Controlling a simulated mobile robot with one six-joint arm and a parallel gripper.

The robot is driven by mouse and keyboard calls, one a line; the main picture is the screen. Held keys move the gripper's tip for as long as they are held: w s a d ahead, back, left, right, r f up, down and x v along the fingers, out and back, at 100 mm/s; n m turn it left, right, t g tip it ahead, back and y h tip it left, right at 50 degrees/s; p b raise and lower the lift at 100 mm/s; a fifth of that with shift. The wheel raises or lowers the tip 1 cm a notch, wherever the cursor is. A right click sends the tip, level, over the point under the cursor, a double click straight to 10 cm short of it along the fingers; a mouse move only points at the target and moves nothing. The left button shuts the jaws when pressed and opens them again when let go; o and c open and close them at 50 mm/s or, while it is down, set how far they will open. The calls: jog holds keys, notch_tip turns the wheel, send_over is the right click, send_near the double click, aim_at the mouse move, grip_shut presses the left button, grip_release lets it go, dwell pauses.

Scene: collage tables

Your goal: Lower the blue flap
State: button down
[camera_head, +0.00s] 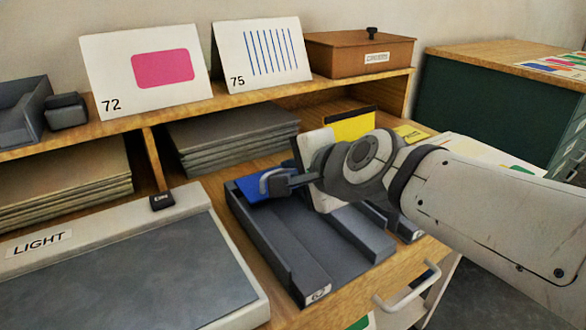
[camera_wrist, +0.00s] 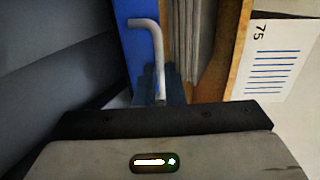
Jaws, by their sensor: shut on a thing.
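The blue flap (camera_head: 252,190) is at the back end of a dark grey open tray (camera_head: 277,258). Its exact tilt is hard to tell. A grey bent-rod handle (camera_head: 268,183) is on the flap. In the wrist view, the flap (camera_wrist: 130,45) is a blue strip along the handle (camera_wrist: 158,50). My gripper (camera_head: 290,180) reaches in from the right and is shut on the handle. Its fingers (camera_wrist: 168,90) close around the rod's lower end in the wrist view. My wrist hides part of the tray's right side.
A light table (camera_head: 130,265) lies left of the tray. Behind are shelves with grey sheets (camera_head: 235,135), cards 72 (camera_head: 150,65) and 75 (camera_head: 262,55), and a wooden box (camera_head: 358,50). A yellow panel (camera_head: 350,127) stands behind my wrist. A white drawer handle (camera_head: 410,292) projects in front.

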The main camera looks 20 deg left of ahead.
jog(key=c, duration=1.5)
grip_release()
jog(key=shift+s+d+f, duration=0.1)
jog(key=shift+s+f, duration=0.1)
jog(key=shift+f, duration=0.3)
jog(key=shift+s+f, duration=0.2)
jog(key=shift+f, duration=0.25)
jog(key=shift+r, duration=0.1)
notch_tip(320, 180, up, 11)
jog(key=p, duration=0.6)
jog(key=shift+p, duration=0.4)
jog(key=shift+f, duration=0.2)
